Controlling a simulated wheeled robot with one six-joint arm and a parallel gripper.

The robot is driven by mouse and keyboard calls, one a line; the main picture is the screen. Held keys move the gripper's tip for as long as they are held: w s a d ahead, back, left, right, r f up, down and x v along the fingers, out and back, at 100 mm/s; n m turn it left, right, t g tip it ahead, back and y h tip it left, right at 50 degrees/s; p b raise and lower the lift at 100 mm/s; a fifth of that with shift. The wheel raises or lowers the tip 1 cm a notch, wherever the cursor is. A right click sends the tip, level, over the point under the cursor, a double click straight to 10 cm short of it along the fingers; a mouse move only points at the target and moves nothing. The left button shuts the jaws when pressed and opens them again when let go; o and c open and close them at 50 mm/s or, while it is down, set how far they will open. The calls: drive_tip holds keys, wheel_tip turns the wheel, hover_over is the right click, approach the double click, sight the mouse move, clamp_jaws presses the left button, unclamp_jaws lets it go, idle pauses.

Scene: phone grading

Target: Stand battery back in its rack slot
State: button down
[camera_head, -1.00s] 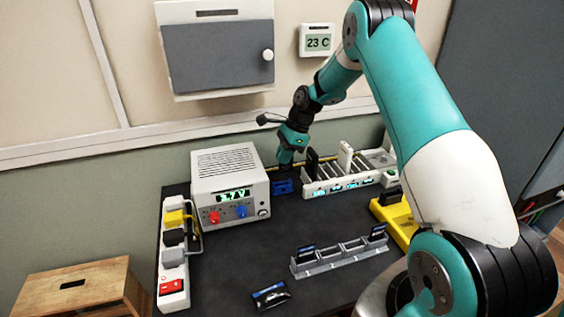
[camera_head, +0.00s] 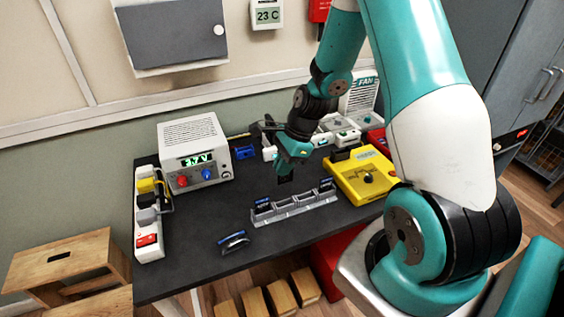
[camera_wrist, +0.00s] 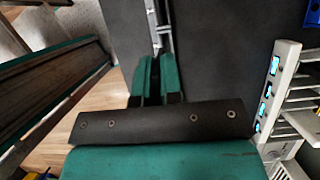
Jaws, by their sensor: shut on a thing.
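My gripper (camera_head: 287,170) points down above the far side of the grey battery rack (camera_head: 292,207). It is shut on a dark battery, which is mostly hidden between the green fingers. In the wrist view the fingers (camera_wrist: 157,82) are close together with a dark strip between them, and part of the rack (camera_wrist: 163,40) shows beyond. The rack holds a battery in its left end slot (camera_head: 263,202) and another in its right end slot (camera_head: 326,185); the slots between look empty. The held battery appears above the rack, apart from it.
A loose battery (camera_head: 234,240) lies on the dark table left of the rack. A yellow device (camera_head: 362,180) stands to the right. A power supply (camera_head: 193,150) and a power strip (camera_head: 149,235) are at the left. The white slotted unit (camera_wrist: 275,90) shows in the wrist view.

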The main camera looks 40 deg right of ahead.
sight(282, 183)
wheel_tip(282, 183, down, 7)
drive_tip(key=b, duration=0.6)
drive_tip(key=shift+f, duration=0.1)
drive_tip(key=shift+f, duration=0.1)
idle(0.6)
drive_tip(key=shift+f+b, duration=1.15)
drive_tip(key=shift+f, duration=0.65)
drive_tip(key=shift+f, duration=0.25)
drive_tip(key=c, duration=1.2)
unclamp_jaws()
drive_tip(key=shift+r, duration=0.1)
